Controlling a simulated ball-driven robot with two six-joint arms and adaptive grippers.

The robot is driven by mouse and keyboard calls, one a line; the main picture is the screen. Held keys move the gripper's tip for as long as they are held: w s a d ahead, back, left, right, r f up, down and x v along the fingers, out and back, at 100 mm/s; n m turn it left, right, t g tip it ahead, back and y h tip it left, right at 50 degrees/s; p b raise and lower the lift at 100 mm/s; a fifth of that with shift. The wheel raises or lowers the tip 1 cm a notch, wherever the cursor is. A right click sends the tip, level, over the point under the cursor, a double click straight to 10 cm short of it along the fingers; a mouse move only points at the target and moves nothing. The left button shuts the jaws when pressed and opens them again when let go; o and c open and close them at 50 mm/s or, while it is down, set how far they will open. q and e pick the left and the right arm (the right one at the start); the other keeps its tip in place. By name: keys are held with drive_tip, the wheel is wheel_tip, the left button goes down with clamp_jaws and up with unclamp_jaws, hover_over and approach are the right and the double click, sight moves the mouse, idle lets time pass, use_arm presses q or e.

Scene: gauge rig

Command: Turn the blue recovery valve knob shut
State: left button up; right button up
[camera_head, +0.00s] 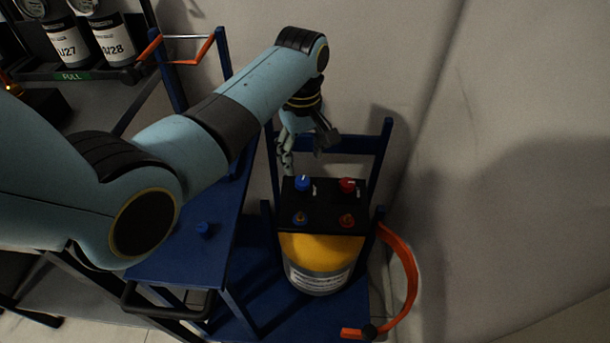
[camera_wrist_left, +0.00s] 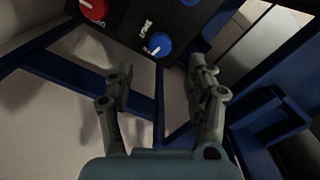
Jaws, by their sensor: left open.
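The blue valve knob (camera_head: 302,184) stands on the top left of a black panel (camera_head: 325,203) in the head view. It also shows in the left wrist view (camera_wrist_left: 159,44), just beyond and between the fingertips. A red knob (camera_head: 347,186) stands to its right on the panel; the wrist view shows it at the top left (camera_wrist_left: 94,8). My left gripper (camera_head: 305,150) is above and behind the panel, open and empty. In the wrist view its fingers (camera_wrist_left: 160,82) are spread apart, and no contact with the blue knob is visible. My right gripper is not in view.
A yellow and grey cylinder (camera_head: 322,277) stands under the panel on a blue cart (camera_head: 255,295). An orange curved bar (camera_head: 405,265) is to its right. Labelled bottles (camera_head: 113,38) stand at the back left.

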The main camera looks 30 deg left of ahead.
sight(302, 180)
use_arm(q)
wheel_tip(302, 180, down, 8)
drive_tip(key=b, duration=0.2)
drive_tip(key=shift+r+b, duration=0.2)
drive_tip(key=shift+b, duration=0.1)
clamp_jaws()
